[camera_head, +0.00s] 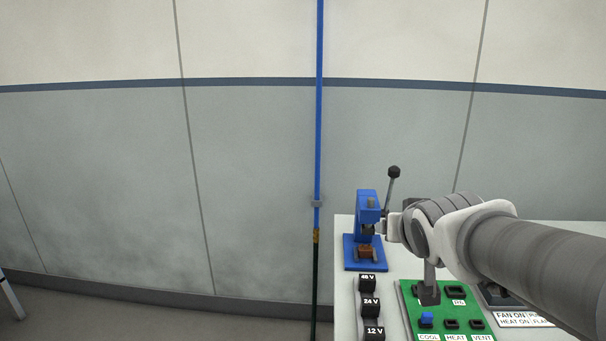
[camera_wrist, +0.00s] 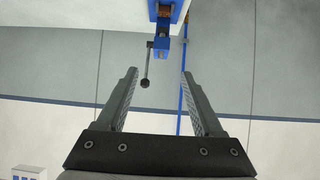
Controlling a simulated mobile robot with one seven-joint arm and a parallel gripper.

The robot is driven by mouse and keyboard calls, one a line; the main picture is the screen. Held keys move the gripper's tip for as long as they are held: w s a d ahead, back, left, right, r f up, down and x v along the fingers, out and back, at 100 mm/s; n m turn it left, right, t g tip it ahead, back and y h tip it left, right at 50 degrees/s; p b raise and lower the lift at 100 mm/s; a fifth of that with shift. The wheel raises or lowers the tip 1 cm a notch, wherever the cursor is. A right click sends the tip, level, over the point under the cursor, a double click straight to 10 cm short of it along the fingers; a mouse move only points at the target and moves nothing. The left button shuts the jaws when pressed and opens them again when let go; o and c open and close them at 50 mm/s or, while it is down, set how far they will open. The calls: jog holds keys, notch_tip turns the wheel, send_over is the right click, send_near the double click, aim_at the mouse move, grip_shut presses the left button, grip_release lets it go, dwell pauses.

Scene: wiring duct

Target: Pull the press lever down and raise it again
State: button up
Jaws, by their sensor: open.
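The blue press (camera_head: 367,217) stands on its blue base at the back left of the white table, with a small brown block (camera_head: 365,252) under its ram. Its lever (camera_head: 390,190) points up, leaning slightly right, with a black knob (camera_head: 394,171) at the top. My gripper (camera_head: 382,227) is beside the press on its right, below the knob, and partly hidden by my wrist. In the wrist view my gripper (camera_wrist: 160,73) is open and empty between the fingers. The press (camera_wrist: 161,40) appears upside down beyond the fingertips there, and the lever knob (camera_wrist: 145,84) shows between the fingers, nearer the left one.
A green panel (camera_head: 407,295) with switches is in front of the press, under my arm. Black voltage blocks (camera_head: 369,307) line the table's left side. A label plate (camera_head: 523,319) lies at right. A blue pole (camera_head: 319,120) stands left of the table. Space above the press is clear.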

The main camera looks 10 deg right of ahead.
jog(key=w+d+t+b, duration=0.25)
jog(key=w+d, duration=0.25)
jog(key=w, duration=0.3)
jog(key=t+y+b, duration=0.2)
jog(key=t+y, duration=0.1)
jog(key=t, duration=0.1)
send_over(390, 193)
jog(key=w, duration=0.2)
jog(key=shift+s+a+f, duration=0.15)
jog(key=shift+f, duration=0.7)
grip_shut()
